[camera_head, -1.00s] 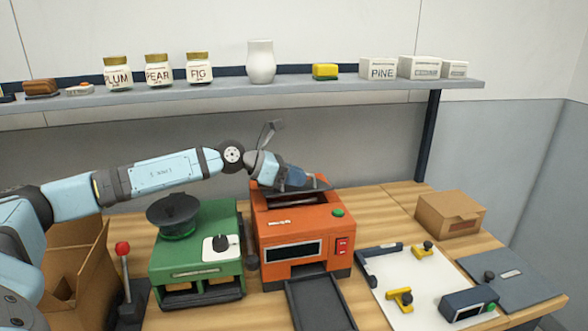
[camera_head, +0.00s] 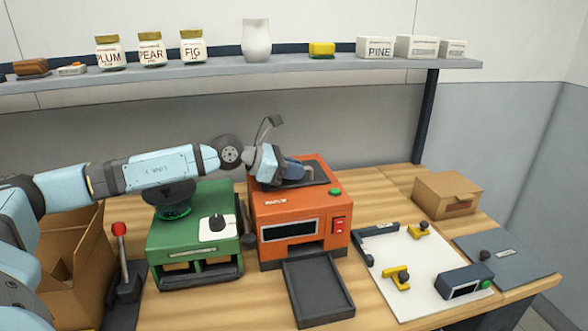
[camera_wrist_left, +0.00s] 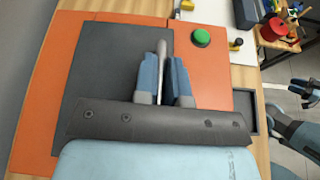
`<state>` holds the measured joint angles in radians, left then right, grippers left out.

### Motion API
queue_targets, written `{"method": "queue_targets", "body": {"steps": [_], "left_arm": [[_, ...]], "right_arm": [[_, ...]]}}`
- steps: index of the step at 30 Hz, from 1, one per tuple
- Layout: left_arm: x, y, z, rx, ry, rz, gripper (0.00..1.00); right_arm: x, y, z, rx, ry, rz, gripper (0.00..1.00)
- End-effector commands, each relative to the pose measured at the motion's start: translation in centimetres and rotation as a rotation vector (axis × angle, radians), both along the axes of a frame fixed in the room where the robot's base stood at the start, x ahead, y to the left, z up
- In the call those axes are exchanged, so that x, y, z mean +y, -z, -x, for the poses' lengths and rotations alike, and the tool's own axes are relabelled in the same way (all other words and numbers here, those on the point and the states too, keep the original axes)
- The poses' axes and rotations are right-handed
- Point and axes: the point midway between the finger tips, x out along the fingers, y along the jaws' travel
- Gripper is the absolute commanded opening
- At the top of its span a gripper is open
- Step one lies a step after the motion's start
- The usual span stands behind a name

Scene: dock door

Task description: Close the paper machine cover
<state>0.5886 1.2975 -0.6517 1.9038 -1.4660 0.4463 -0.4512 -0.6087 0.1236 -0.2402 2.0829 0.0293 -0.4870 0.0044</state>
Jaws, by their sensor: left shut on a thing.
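The orange paper machine (camera_head: 290,212) stands on the wooden bench. Its dark grey cover (camera_head: 315,176) lies flat over the top, with no gap visible from the head. In the left wrist view the cover (camera_wrist_left: 100,75) sits level with the orange casing. My left gripper (camera_head: 298,175) reaches down over the cover from the left. In the left wrist view its blue fingers (camera_wrist_left: 163,75) are shut on a thin upright grey handle (camera_wrist_left: 161,62) on the cover. The gripper partly hides the cover in the head view.
A green machine (camera_head: 195,240) stands close on the left, under my left arm. A dark tray (camera_head: 318,290) extends from the orange machine's front. A white board (camera_head: 410,255) with yellow clamps and a cardboard box (camera_head: 447,194) are to the right. A shelf with jars (camera_head: 150,50) runs behind.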

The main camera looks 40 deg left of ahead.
Motion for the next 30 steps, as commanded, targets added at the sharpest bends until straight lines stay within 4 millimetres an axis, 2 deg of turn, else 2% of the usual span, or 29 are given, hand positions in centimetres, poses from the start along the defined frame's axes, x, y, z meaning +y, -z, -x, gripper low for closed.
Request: {"method": "queue_targets", "body": {"steps": [2,3,6,17,30], "left_arm": [[-0.2,0.5,0.1,0.008,0.004,0.000,0.00],[-0.2,0.5,0.1,0.008,0.004,0.000,0.15],[-0.2,0.4,0.1,0.008,0.004,0.000,0.36],[0.2,0.2,0.4,0.006,0.001,0.000,0.36],[3.8,-1.9,5.1,0.008,0.000,-0.003,0.36]], "right_arm": [[0.0,0.0,-0.1,-0.001,0.001,-0.001,0.36],[0.0,0.0,-0.1,-0.001,0.001,-0.001,0.36],[0.0,0.0,-0.1,-0.002,0.002,-0.001,0.36],[0.0,0.2,-0.1,0.000,0.001,0.000,0.36],[0.1,1.0,-0.3,-0.020,-0.005,0.004,0.36]]}}
